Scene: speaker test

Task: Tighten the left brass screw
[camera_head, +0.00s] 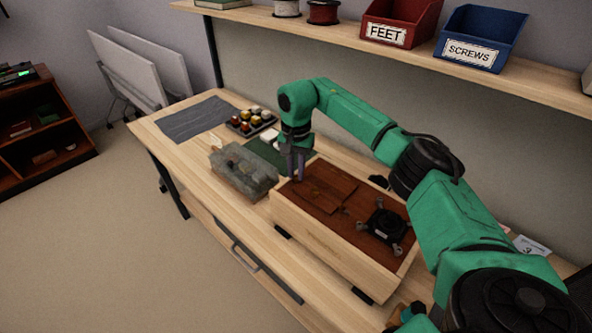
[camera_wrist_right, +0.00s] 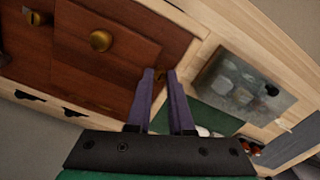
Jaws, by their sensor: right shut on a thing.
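The pale wooden cabinet (camera_head: 318,237) stands on the bench with a red-brown wooden top. A smaller red-brown panel (camera_head: 333,189) lies on its left part. My right gripper (camera_head: 296,177) points down at the panel's left end. In the right wrist view its purple fingers (camera_wrist_right: 160,73) are closed around a small brass piece, mostly hidden, at the panel's edge; it appears to be the left brass screw. A round brass knob (camera_wrist_right: 101,40) stands on the panel, apart from the fingers; it also shows in the head view (camera_head: 316,191). My left gripper is out of view.
A black four-legged part (camera_head: 385,226) sits on the cabinet's right part. A grey stone-like block (camera_head: 243,172) is left of the cabinet, with a dark tray of small pieces (camera_head: 251,122) behind. Red and blue bins (camera_head: 400,20) stand on the shelf above. The grey mat (camera_head: 194,118) is clear.

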